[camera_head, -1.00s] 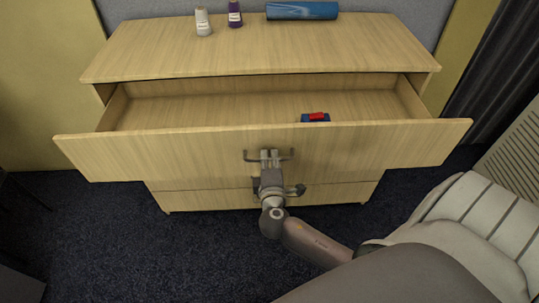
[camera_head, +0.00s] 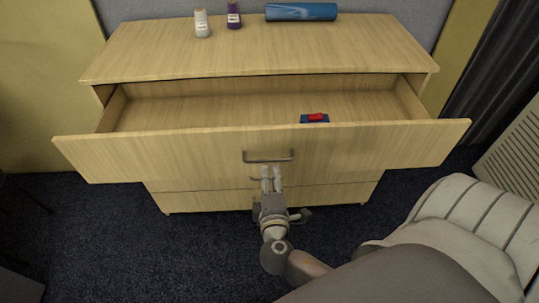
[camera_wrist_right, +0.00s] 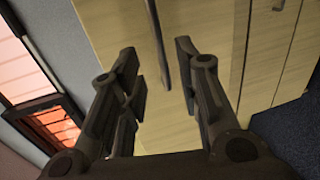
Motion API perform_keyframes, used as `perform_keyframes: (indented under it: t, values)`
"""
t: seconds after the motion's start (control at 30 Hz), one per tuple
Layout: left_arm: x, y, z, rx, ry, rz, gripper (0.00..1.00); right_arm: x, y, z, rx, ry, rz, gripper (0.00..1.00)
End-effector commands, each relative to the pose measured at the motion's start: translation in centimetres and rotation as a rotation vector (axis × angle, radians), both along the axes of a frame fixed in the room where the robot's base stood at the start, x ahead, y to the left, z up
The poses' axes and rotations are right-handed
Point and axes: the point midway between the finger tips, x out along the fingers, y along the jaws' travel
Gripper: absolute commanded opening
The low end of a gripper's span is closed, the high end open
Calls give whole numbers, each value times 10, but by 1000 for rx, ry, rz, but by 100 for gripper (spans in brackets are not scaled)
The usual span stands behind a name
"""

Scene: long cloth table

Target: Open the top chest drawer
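The top drawer (camera_head: 190,152) of the wooden chest (camera_head: 170,50) is pulled well out, and its inside shows. Its dark bar handle (camera_head: 268,157) is on the middle of the front panel. My right gripper (camera_head: 271,172) is just below the handle in the head view. In the right wrist view my right gripper (camera_wrist_right: 160,75) has its fingers apart with nothing between them; the handle (camera_wrist_right: 157,40) lies beyond the fingertips. My left gripper is not in view.
A small red and blue object (camera_head: 315,118) lies in the drawer. A white bottle (camera_head: 202,24), a purple bottle (camera_head: 234,15) and a blue cylinder (camera_head: 301,12) are on the chest top. Dark carpet (camera_head: 100,240) is free in front at left. A pale seat-like piece (camera_head: 480,220) is at right.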

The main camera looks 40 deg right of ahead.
Motion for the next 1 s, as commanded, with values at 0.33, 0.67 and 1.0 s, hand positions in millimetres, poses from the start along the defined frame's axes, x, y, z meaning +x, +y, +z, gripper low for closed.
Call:
perform_keyframes:
  t: [0.33,0.67,1.0]
  values:
    - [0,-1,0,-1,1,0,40,-32,20,8,1,-1,0,31]
    - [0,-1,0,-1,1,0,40,-33,20,8,1,-1,0,31]
    - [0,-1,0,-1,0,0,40,-32,23,-20,28,52,17,31]
